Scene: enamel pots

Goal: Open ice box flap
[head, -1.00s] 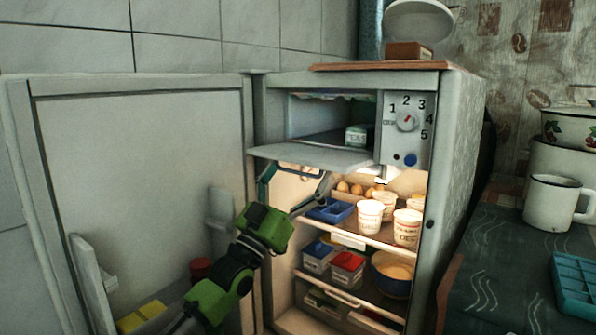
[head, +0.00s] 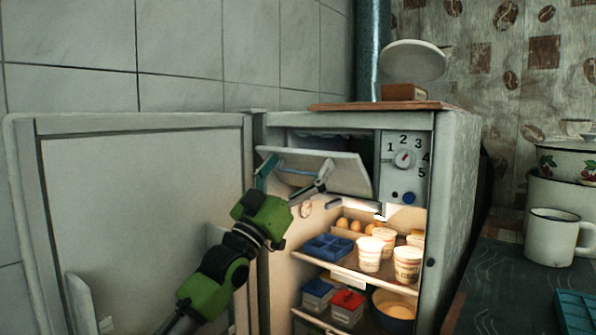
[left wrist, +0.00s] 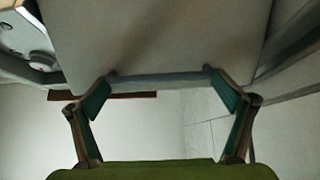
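The ice box flap (head: 335,170) is a pale panel at the top of the fridge. It stands tilted, with a dark gap above it into the ice box (head: 330,135). A bluish handle bar (head: 294,171) runs along it. My left gripper (head: 292,180) is at the flap's outer side, its fingers wide apart near the two ends of the bar. In the left wrist view the flap (left wrist: 165,35) fills the top, and the bar (left wrist: 160,79) spans between the fingertips. Whether the fingers press on it I cannot tell. My right gripper is not in view.
The fridge door (head: 140,215) stands wide open at the left. The dial panel (head: 405,167) is right of the flap. Shelves below hold white cups (head: 370,254), a blue tray (head: 327,247) and eggs. A worktop with a mug (head: 553,237) is at the right.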

